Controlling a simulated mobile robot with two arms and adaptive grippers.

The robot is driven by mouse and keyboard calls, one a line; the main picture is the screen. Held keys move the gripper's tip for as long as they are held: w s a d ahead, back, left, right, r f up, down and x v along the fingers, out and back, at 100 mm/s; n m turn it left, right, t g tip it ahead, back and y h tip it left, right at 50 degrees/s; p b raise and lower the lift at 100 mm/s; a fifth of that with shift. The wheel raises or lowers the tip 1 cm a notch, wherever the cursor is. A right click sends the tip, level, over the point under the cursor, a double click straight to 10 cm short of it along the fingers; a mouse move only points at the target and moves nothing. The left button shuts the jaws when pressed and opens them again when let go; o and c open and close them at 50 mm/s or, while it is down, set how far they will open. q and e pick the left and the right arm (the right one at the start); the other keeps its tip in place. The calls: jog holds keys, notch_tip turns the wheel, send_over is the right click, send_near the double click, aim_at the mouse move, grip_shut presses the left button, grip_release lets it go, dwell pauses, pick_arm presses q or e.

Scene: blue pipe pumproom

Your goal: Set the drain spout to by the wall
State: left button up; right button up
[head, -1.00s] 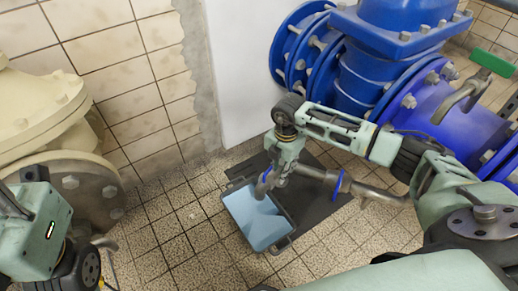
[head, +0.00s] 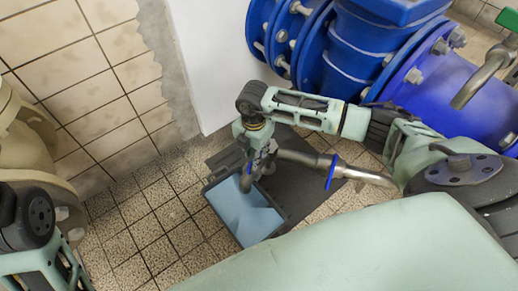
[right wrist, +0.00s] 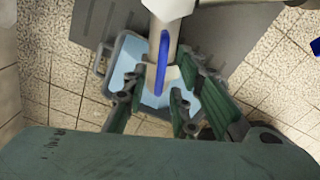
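The drain spout (head: 312,161) is a bare metal pipe with a blue ring; its bent end points down over a blue tray (head: 237,234) on the floor. In the right wrist view the spout (right wrist: 154,78) with a blue ring runs down between my fingers. My right gripper (head: 258,160) is at the spout's bent end. In the right wrist view its fingers (right wrist: 160,98) stand apart on either side of the spout, with gaps visible. My left gripper (head: 72,266) is at the lower left edge, partly cut off, away from the spout.
The wall (head: 215,60) rises behind the tray, with tiles (head: 85,85) to its left. A dark mat (head: 285,205) lies under the tray. Blue pipework (head: 375,50) fills the upper right. A cream flanged pipe (head: 25,150) stands at the left. Tiled floor (head: 150,215) is clear left of the tray.

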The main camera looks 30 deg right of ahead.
jog(key=shift+f, duration=0.25)
jog(key=shift+c, duration=0.4)
grip_shut()
jog(key=shift+r, duration=0.1)
